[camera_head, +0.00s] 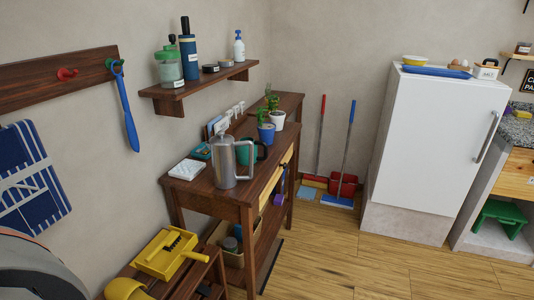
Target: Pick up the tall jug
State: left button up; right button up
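A tall silver metal jug (223,164) with a handle on its right stands upright at the front of a dark brown wooden side table (197,190). A dark green mug (247,154) is just behind it and is partly hidden by it and its handle. Neither of my grippers is in view.
A white box (187,169) lies left of the jug, and potted plants (267,131) stand behind it. A wall shelf (195,87) with bottles juts out above. A low stand with a yellow dustpan-like item (165,255) is in front. A white fridge (432,140) stands right; the wooden floor (350,260) between is clear.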

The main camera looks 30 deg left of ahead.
aim_at(225, 177)
jog(key=i+u, duration=0.35)
jog(key=i+l+u, duration=0.45)
jog(key=i+u, duration=0.2)
jog(key=i+l+u, duration=0.25)
jog(key=u, duration=0.15)
jog(key=i+l+u, duration=0.4)
jog(key=l+u, duration=0.45)
jog(key=i+l+u, duration=0.2)
jog(key=l+u, duration=0.7)
jog(key=l, duration=0.45)
